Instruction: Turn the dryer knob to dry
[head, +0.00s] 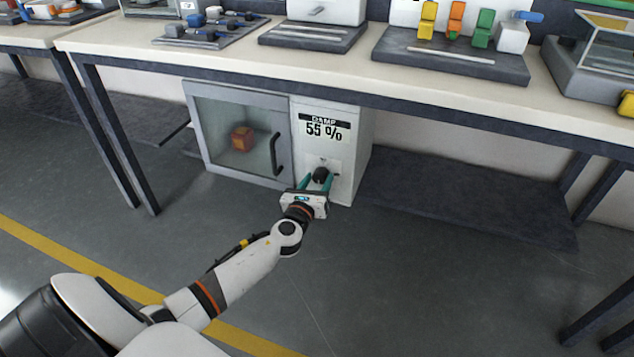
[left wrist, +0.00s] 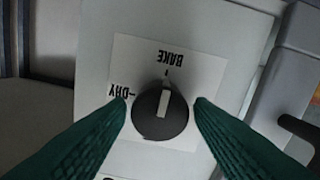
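The dryer (head: 345,135) is a white cabinet under the bench, with a panel reading "DAMP 55 %". Its black knob (head: 321,174) is low on the front. In the left wrist view the knob (left wrist: 160,110) has a pale pointer bar lined up close to the mark by "BAKE". "DRY" is printed to the left of the knob in that view, and the labels appear upside down. My left gripper (head: 317,183) is open, with its green fingers on either side of the knob. In the left wrist view the fingertips (left wrist: 160,102) flank it; contact is unclear. My right gripper is not in view.
The dryer's glass door (head: 237,133) is shut, with a dark handle (head: 276,155) and an orange-brown block (head: 242,138) inside. The benchtop (head: 400,85) above holds several fixtures. A low dark shelf (head: 460,195) lies to the right. The floor in front is clear.

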